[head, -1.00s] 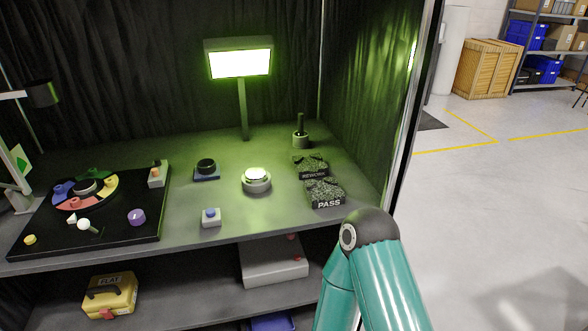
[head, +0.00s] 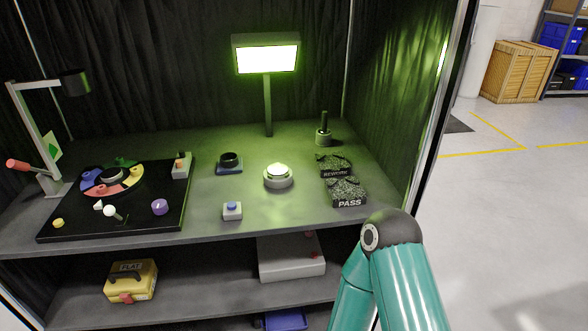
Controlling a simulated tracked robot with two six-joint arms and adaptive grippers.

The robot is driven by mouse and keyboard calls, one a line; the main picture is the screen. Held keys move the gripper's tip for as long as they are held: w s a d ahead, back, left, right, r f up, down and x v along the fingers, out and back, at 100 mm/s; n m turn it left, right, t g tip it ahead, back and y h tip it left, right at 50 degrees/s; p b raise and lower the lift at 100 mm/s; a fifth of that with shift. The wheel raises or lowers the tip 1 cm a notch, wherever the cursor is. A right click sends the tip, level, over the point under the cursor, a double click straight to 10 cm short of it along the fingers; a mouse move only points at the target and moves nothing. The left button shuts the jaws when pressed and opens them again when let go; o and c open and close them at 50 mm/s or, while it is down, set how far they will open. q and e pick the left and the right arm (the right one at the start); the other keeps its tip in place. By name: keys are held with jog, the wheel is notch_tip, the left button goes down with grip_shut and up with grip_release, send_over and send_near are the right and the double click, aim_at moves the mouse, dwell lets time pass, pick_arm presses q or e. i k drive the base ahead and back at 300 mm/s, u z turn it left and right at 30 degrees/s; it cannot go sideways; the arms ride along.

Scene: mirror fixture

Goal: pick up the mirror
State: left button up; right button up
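A round, bright disc that looks like the mirror (head: 278,170) lies face up on a pale round holder (head: 278,183) near the middle of the workbench (head: 255,213). It reflects the lit panel, so its exact edge is hard to tell. Neither of my grippers is in the head view. A teal link of my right arm shows at the bottom right, in front of the bench's right end, and its gripper is out of sight. Nothing touches the disc.
A lit lamp (head: 266,58) stands behind the disc. A black board (head: 175,220) fills the left. Dark curtains enclose the bench.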

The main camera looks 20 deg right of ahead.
aim_at(277, 170)
jog(key=z, duration=1.8)
jog(key=i, duration=0.1)
jog(key=u, duration=3.05)
jog(key=k, duration=1.45)
jog(key=z, duration=0.85)
jog(key=i, duration=1)
jog(key=u, duration=0.1)
